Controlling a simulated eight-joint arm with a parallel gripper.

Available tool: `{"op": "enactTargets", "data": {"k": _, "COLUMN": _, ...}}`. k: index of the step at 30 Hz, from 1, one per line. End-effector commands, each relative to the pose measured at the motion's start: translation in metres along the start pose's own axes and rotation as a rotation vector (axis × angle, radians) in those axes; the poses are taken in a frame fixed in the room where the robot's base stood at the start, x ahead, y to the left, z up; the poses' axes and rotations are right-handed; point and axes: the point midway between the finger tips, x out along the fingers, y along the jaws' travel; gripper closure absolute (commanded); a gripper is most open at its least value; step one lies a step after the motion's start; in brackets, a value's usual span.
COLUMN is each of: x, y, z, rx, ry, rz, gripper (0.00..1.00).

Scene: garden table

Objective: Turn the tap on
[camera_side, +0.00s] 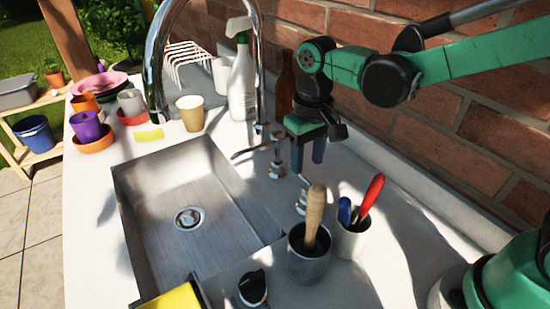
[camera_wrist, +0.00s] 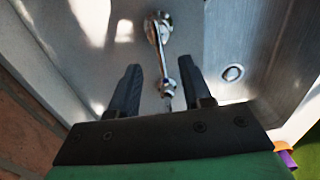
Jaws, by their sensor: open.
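The chrome tap (camera_side: 258,75) rises at the back edge of the sink, its tall curved spout arching over the basin. Low chrome fittings (camera_side: 276,165) stand at its foot; which one is the handle is hard to tell. My gripper (camera_side: 308,166) points down just right of the tap's base, close to these fittings. In the wrist view my gripper (camera_wrist: 160,64) is open with two dark fingers apart. A chrome tap part (camera_wrist: 157,45) runs up from between them; contact cannot be told. No water shows.
The steel sink (camera_side: 150,190) is empty, with a drain. Right of it stand a dark pot (camera_side: 309,262) with a wooden handle and a white cup (camera_side: 352,240) with tools. A spray bottle (camera_side: 242,80) and a brown bottle (camera_side: 285,85) stand behind. A brick wall (camera_side: 470,130) bounds the right.

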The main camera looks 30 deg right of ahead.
Motion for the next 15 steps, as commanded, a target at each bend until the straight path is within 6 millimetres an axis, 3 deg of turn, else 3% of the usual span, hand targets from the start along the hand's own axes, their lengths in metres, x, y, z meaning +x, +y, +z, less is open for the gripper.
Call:
{"op": "enactTargets", "data": {"k": 9, "x": 0.039, "y": 0.0, "z": 0.0, "rx": 0.0, "ry": 0.002, "rz": -0.001, "gripper": 0.57}}
{"op": "enactTargets", "data": {"k": 15, "x": 0.049, "y": 0.0, "z": 0.0, "rx": 0.0, "ry": 0.003, "rz": -0.001, "gripper": 0.57}}
